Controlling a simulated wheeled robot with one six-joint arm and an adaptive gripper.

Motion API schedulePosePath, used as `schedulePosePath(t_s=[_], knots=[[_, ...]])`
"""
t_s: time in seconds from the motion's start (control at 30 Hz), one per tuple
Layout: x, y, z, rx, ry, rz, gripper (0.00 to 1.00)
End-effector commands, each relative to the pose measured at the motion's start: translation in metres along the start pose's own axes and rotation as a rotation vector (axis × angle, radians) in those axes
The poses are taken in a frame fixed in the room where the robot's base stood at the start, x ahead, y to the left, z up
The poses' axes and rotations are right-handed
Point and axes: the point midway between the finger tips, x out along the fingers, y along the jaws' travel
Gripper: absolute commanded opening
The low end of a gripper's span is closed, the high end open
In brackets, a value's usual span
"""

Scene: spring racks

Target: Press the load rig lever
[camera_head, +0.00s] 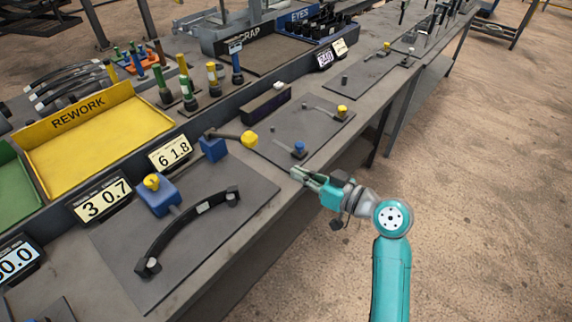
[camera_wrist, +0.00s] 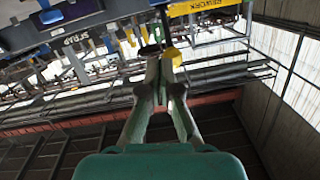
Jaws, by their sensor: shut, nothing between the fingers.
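A lever with a yellow knob (camera_head: 249,139) reaches right from a blue block (camera_head: 213,149) at the back of the near rig plate. It looks like the load rig lever. A dark curved leaf spring (camera_head: 190,226) lies on that plate, in front of a blue clamp with a yellow knob (camera_head: 156,190). My gripper (camera_head: 297,173) is shut and empty at the bench's front edge, right of and nearer than the lever knob, apart from it. In the wrist view the gripper fingertips (camera_wrist: 162,56) meet, with a yellow shape (camera_wrist: 173,57), probably the knob, behind them.
Displays reading 30.7 (camera_head: 102,199) and 61.8 (camera_head: 170,152) stand behind the plate. A yellow REWORK tray (camera_head: 100,145) is farther back. A second plate (camera_head: 300,120) holds a blue peg (camera_head: 299,149) and yellow-tipped rod (camera_head: 342,110). Open floor lies right of the bench.

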Motion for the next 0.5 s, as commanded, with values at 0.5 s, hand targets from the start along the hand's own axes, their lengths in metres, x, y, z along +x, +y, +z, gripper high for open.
schedulePosePath(t_s=[0.5], knots=[[-0.022, 0.002, 0.006, -0.002, 0.001, 0.0, 0.0]])
